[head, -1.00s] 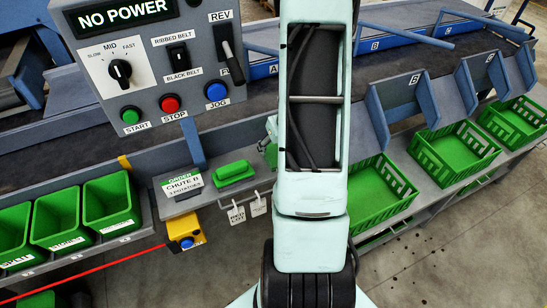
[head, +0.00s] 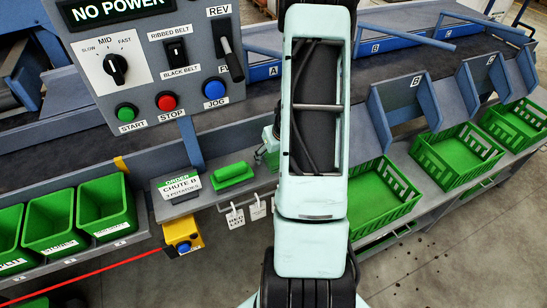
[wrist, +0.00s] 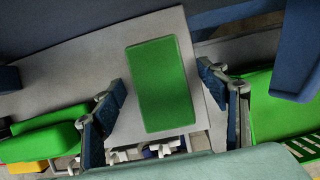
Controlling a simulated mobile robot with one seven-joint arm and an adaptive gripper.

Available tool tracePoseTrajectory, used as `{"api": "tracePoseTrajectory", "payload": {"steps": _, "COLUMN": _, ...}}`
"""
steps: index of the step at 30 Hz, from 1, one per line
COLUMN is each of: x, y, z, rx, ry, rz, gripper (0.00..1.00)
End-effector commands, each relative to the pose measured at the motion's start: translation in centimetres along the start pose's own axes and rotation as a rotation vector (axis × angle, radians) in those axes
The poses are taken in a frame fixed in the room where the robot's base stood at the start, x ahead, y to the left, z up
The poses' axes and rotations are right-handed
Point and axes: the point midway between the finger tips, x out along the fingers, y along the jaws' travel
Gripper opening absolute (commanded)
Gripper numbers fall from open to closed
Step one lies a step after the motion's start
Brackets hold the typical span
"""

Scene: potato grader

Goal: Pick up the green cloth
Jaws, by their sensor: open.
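The green cloth (wrist: 163,85) shows in the wrist view as a flat green rectangle on a pale grey shelf (wrist: 88,60). My gripper (wrist: 162,80) is open, with one dark blue finger on each side of the cloth in the picture. A gap shows between each finger and the cloth's edges, and I cannot tell the height above it. In the head view my arm hides the cloth, and only a small part of my gripper (head: 268,148) shows left of the arm.
A green block-like object (head: 232,173) lies by the CHUTE B sign (head: 181,186). Hanging tags (head: 235,218) and a yellow box (head: 183,235) are below. Green bins (head: 108,205) stand left, green crates (head: 376,197) right. A control panel (head: 150,70) rises behind.

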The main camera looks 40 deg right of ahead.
Motion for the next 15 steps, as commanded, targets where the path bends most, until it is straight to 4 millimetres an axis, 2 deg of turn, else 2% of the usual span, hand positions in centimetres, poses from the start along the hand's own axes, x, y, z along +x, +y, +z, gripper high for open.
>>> {"api": "tracePoseTrajectory", "payload": {"steps": 15, "x": 0.30, "y": 0.01, "z": -0.13, "rx": 0.000, "ry": 0.000, "rz": 0.000, "gripper": 0.67}}
